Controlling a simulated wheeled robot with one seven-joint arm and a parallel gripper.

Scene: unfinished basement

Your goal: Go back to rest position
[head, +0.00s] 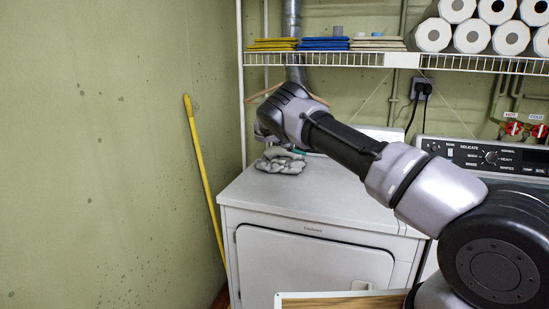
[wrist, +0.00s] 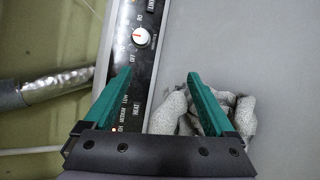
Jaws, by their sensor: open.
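My gripper (wrist: 160,85) shows two green fingers spread apart in the wrist view, with nothing held between them. A grey crumpled cloth or glove (wrist: 175,112) lies below and partly behind the right finger. In the head view, my arm reaches from the right to above the dryer, and the grey cloth (head: 282,161) lies on the dryer top beneath the arm's end. The fingers are mostly hidden there; a bit of green shows beside the cloth. I cannot tell whether a finger touches it.
The white dryer (head: 315,262) has a control panel (wrist: 132,75) along its back. A wire shelf (head: 350,59) with folded cloths (head: 323,44) and paper rolls (head: 470,36) hangs above. A yellow pole (head: 203,170) leans on the left wall.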

